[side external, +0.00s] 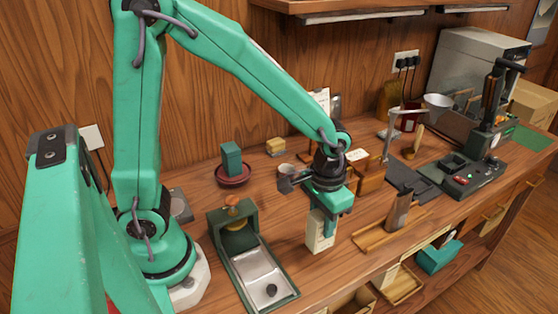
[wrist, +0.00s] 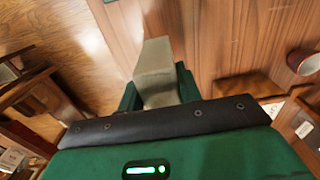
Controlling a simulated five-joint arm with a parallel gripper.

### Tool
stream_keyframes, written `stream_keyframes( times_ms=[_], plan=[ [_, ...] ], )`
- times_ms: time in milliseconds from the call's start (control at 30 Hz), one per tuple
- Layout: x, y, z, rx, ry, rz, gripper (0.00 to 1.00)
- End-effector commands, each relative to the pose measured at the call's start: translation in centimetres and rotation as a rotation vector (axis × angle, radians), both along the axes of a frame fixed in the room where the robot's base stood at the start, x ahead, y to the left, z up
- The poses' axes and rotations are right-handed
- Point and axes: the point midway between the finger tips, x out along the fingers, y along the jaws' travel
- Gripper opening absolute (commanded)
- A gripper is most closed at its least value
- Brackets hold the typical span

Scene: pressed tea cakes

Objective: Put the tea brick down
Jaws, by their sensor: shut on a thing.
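The tea brick is a pale, cream-grey upright block (side external: 320,236) below my gripper (side external: 326,211) in the side external view, near the middle front of the bench. My gripper is shut on its upper part. The lower part of the block shows beneath the fingers. Its bottom is at or just above the wooden bench top (side external: 345,262); I cannot tell if it touches. In the wrist view the block (wrist: 156,58) stands between the two green fingers (wrist: 158,92), and its gripped sides are hidden.
A green-framed metal tray (side external: 262,275) lies left of the block. A wooden tray (side external: 366,240) with a brown packet (side external: 399,211) is close on the right. The bench's front edge is near.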

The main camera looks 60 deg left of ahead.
Motion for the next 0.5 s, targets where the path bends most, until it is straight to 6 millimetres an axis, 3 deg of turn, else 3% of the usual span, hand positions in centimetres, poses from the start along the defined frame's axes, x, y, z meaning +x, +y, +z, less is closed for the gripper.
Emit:
stream_keyframes(
  times_ms=[300, 500],
  plan=[
    [-0.1, 0.0, -3.1, 0.001, 0.004, 0.0, 0.08],
    [0.0, 0.0, -3.9, 0.0, 0.001, 0.0, 0.08]
  ],
)
